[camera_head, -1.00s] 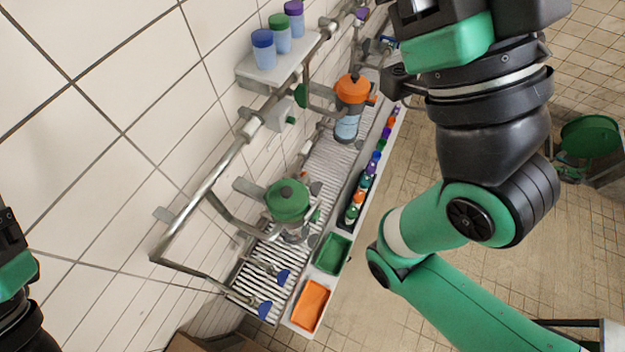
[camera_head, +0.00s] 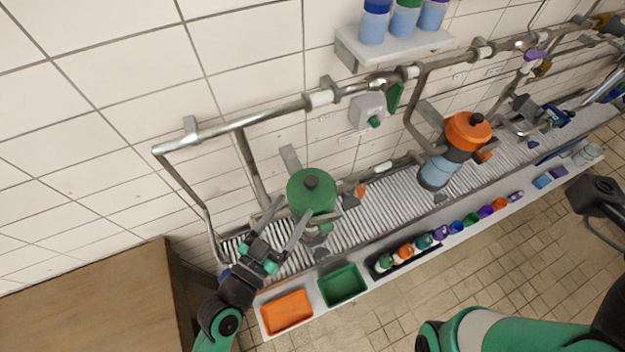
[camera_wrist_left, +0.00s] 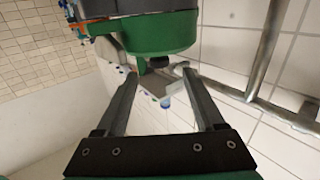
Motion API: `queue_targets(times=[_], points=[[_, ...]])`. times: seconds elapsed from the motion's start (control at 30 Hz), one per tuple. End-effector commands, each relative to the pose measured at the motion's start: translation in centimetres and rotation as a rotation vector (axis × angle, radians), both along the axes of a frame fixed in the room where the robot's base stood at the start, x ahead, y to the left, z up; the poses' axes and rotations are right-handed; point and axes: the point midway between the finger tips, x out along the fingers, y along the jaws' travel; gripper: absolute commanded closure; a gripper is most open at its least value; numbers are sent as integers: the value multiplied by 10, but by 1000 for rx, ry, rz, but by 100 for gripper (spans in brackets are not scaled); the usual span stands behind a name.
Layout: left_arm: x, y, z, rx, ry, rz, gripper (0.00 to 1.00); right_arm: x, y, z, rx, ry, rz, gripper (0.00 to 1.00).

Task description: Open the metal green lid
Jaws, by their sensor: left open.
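The green metal lid (camera_head: 311,192), with a dark knob on top, sits on a filter housing on the pipework above a ribbed drain. My left gripper (camera_head: 295,207) reaches up from the lower left. It is open and empty, with its two fingers pointing at the front left side of the lid. In the left wrist view the lid's green rim (camera_wrist_left: 165,36) is beyond and above the open fingers (camera_wrist_left: 160,76). I see no clear contact. A green link of my right arm shows at the bottom right of the head view, but its fingers do not show.
An orange-topped filter (camera_head: 467,130) stands to the right. Metal pipes (camera_head: 260,117) run along the tiled wall behind the lid. Orange (camera_head: 287,311) and green (camera_head: 343,285) trays and several small bottles line the ledge in front. A brown box (camera_head: 90,300) stands at lower left.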

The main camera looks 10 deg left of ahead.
Motion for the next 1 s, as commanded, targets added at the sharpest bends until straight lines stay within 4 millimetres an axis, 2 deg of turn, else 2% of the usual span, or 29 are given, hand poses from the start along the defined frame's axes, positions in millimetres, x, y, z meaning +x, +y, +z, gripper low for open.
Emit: queue_targets(times=[0.2,0.33,0.5,0.73,0.77,1.0], points=[[47,-20,2,-1,-2,-2,30,0,0,7,0,0,0,0],[68,-28,1,-2,-1,-1,30,0,0,6,0,0,0,0],[80,-33,1,1,-1,0,30,0,0,6,0,0,0,0],[81,-33,0,0,-1,0,30,0,0,6,0,0,0,0],[81,-33,1,0,-1,0,33,0,0,6,0,0,0,0],[81,-33,1,0,-1,0,76,0,0,6,0,0,0,0]])
